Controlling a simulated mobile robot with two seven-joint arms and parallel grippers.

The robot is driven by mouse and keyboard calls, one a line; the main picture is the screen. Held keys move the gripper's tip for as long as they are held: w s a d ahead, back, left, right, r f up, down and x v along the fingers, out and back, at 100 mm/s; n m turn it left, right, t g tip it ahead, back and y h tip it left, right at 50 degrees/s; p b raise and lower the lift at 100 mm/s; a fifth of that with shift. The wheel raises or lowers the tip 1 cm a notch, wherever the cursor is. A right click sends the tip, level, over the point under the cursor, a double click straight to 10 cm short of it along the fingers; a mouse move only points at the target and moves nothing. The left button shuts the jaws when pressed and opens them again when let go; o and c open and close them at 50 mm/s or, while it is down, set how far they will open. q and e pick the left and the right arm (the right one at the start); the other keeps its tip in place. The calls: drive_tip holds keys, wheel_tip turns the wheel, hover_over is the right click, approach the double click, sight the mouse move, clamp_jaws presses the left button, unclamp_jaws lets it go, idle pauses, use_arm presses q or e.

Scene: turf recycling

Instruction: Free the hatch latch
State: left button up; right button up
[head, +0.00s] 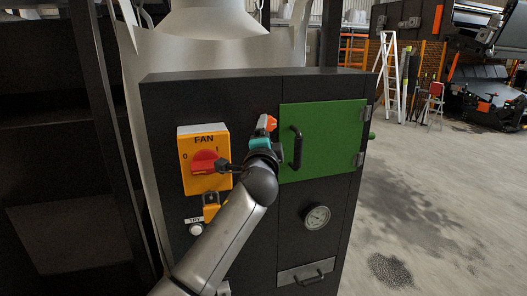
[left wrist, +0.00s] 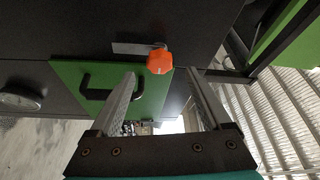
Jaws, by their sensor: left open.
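The green hatch (head: 325,140) is closed on the front of a dark cabinet, with a black bar handle (head: 297,148) on its left part. The hatch latch, with an orange knob (head: 271,122), is at the hatch's upper left edge. In the left wrist view the orange knob (left wrist: 159,61) shows in front of a thin grey latch plate (left wrist: 134,48). My left gripper (head: 264,126) is at the latch and partly hides it. In the left wrist view its fingers (left wrist: 161,73) are open, with the knob in line with the gap; contact cannot be told. My right gripper is not in view.
A yellow FAN switch (head: 204,141) with a red knob is left of the hatch. A yellow padlock-like piece (head: 211,207) and a white button (head: 196,229) sit below it. A gauge (head: 317,217) and a drawer (head: 307,274) are under the hatch. Open floor lies right.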

use_arm(q)
drive_tip(key=s+b, duration=0.1)
drive_tip(key=s, duration=0.7)
drive_tip(key=shift+s+a+f, duration=0.25)
drive_tip(key=shift+a+f, duration=0.05)
drive_tip(key=shift+a, duration=0.15)
drive_tip(key=shift+f, duration=0.1)
